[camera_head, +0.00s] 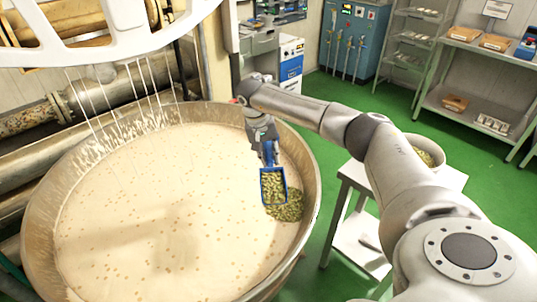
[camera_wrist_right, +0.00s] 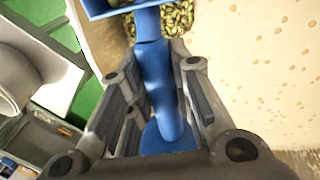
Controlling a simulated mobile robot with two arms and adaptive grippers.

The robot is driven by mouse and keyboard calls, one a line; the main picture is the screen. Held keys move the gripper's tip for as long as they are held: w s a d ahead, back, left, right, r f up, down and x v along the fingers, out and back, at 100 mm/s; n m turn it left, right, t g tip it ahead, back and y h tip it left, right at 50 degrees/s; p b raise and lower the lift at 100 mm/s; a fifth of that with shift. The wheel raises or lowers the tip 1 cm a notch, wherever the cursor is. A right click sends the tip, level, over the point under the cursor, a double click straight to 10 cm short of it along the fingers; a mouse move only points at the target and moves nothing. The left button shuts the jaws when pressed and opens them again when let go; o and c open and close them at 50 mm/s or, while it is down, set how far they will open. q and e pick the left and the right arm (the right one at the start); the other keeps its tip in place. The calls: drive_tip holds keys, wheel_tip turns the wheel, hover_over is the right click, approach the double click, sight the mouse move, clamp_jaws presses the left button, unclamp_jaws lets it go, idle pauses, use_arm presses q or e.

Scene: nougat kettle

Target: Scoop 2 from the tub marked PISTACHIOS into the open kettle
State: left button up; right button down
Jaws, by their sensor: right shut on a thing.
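The open kettle (camera_head: 313,200) is a wide metal bowl full of pale nougat dotted with small tan bits. My right gripper (camera_head: 268,150) is over the kettle's right side, shut on the handle of a blue scoop (camera_head: 262,190). The scoop holds green pistachios, and a heap of pistachios (camera_head: 289,212) lies on the nougat beside and below it. The wrist view shows the blue handle (camera_wrist_right: 160,85) between the fingers. A pale tub (camera_head: 441,166) with greenish contents stands on a white table at right, partly behind my arm; no marking is readable. My left gripper is out of view.
The white table (camera_head: 352,172) stands close to the kettle's right, with a lower shelf. A white stirring frame (camera_head: 120,28) with hanging strands is above the kettle at upper left. Shelves (camera_head: 470,75) and a blue cabinet (camera_head: 352,38) stand behind. Green floor lies between.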

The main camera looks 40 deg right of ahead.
sight(271, 160)
drive_tip(key=shift+s+a+f+t+h+b, duration=0.15)
drive_tip(key=shift+f+t+h+b, duration=0.2)
drive_tip(key=shift+f+b, duration=0.35)
drive_tip(key=shift+s+a+r+t+h, duration=0.1)
drive_tip(key=shift+s+r+t+h, duration=0.15)
drive_tip(key=shift+r+t, duration=0.15)
drive_tip(key=shift+s+t, duration=0.1)
drive_tip(key=shift+t, duration=0.25)
drive_tip(key=shift+s+a+r+h, duration=0.15)
drive_tip(key=shift+a+r+h, duration=0.05)
drive_tip(key=shift+r+h, duration=0.15)
drive_tip(key=shift+s+a+r+t, duration=0.3)
drive_tip(key=shift+s+r+t, duration=0.1)
drive_tip(key=shift+r+t, duration=0.1)
drive_tip(key=shift+s+a+r+m+t+h, duration=0.3)
drive_tip(key=shift+s+a+r+t+h, duration=0.05)
drive_tip(key=shift+s+t+h, duration=0.2)
drive_tip(key=shift+s+a+r+t+h+b, duration=0.55)
drive_tip(key=shift+s+t+b, duration=0.2)
drive_tip(key=shift+b, duration=0.2)
drive_tip(key=s+a+r+m+t+h+b, duration=0.1)
drive_tip(key=s+a+r+t+h+b, duration=0.2)
drive_tip(key=s+r+t+b, duration=0.1)
drive_tip(key=shift+s+a+r, duration=0.2)
drive_tip(key=shift+s+r, duration=0.25)
drive_tip(key=shift+r, duration=0.25)
drive_tip(key=shift+h, duration=0.25)
